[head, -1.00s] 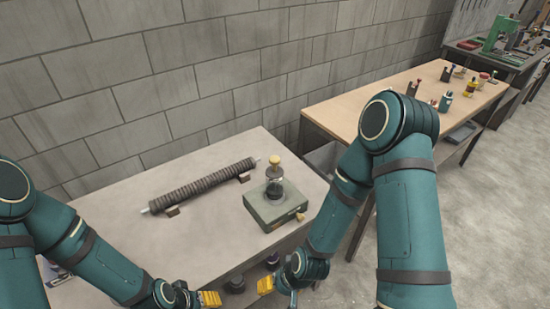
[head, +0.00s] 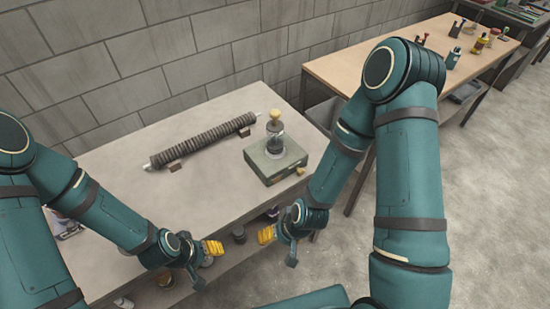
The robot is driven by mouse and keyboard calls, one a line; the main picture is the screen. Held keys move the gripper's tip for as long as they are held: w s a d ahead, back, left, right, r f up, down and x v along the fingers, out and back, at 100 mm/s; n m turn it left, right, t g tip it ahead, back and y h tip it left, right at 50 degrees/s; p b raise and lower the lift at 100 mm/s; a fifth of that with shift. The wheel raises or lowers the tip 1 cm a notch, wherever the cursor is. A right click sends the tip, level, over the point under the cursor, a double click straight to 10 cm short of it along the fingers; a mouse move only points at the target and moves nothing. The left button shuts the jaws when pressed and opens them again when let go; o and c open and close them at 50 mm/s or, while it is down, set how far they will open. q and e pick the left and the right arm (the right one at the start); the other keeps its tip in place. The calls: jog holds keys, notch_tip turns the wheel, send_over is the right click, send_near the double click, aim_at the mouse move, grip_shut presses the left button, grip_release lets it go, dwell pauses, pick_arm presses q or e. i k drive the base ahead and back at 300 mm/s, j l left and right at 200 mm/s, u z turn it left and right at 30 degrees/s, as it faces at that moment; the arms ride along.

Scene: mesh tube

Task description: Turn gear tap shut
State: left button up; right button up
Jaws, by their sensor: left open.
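A green box (head: 262,168) stands on the grey table, toward its right end. A dark glass-like jar (head: 275,142) with a yellow knob (head: 275,114) on top stands upright on it. A small yellow piece (head: 300,171), perhaps the tap, sticks out low on the box's right side; its setting is too small to tell. My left gripper (head: 205,264) is open and empty in front of the table's near edge. My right gripper (head: 279,248) is also in front of that edge, below the box in the picture, its fingers apart and empty. Neither touches the box.
A dark ribbed tube (head: 205,140) lies on two small brown supports left of the box, on the grey table (head: 120,180). A wooden table (head: 380,58) with small items stands behind right. Several jars sit under the grey table. A block wall runs behind.

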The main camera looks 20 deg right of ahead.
aim_at(300, 172)
jog(key=l+z, duration=0.2)
jog(key=z, duration=0.15)
jog(key=l+z, duration=0.15)
jog(key=z, duration=0.2)
jog(key=l+z, duration=0.15)
jog(key=z, duration=0.2)
jog(key=i, duration=0.05)
